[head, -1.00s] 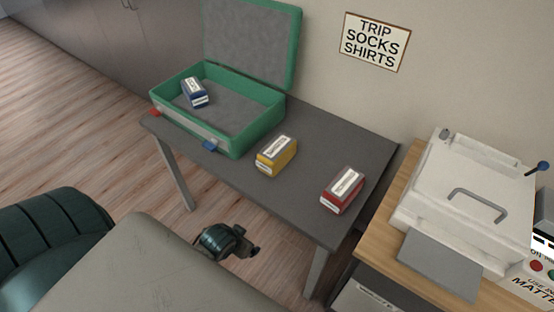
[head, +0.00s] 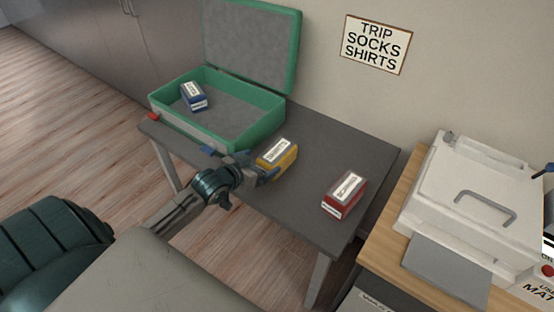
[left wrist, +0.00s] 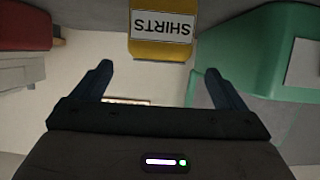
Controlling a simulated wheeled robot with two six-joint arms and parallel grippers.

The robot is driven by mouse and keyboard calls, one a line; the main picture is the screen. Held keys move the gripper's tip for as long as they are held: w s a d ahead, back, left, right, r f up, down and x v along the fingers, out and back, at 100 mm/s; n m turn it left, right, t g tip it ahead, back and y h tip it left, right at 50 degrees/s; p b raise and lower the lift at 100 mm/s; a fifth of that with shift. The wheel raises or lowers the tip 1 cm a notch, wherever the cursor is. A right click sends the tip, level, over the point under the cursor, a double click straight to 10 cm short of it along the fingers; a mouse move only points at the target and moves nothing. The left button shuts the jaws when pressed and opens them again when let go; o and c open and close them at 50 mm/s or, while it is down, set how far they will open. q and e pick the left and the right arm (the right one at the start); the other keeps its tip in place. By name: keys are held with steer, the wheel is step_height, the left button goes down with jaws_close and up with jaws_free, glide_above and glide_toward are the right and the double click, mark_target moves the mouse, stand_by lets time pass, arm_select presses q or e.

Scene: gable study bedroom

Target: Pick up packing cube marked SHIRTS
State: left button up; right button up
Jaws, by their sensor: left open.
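The yellow packing cube (head: 277,153) lies on the dark table with a white label on top. In the left wrist view the yellow cube (left wrist: 163,47) shows at the top, its label reading SHIRTS upside down. My left gripper (head: 258,165) is at the near left side of the cube in the head view. In the left wrist view the open fingers (left wrist: 158,70) point toward the cube, with nothing between them. I see no clear contact. My right gripper is not in view.
The open green suitcase (head: 232,142) stands at the table's left with a blue cube (head: 194,96) inside. A red cube (head: 344,195) lies right of the yellow one. The grey table (head: 335,150) has free room around both. A wall sign (head: 375,44) reads TRIP SOCKS SHIRTS.

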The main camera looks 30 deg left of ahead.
mark_target(270, 157)
arm_select(q)
steer(key=x, duration=0.7)
steer(key=shift+w+d+f, duration=0.1)
steer(key=shift+w+f, duration=0.1)
steer(key=shift+w, duration=0.15)
steer(key=c, duration=1.1)
steer(key=shift+c, duration=0.5)
steer(key=shift+r, duration=0.15)
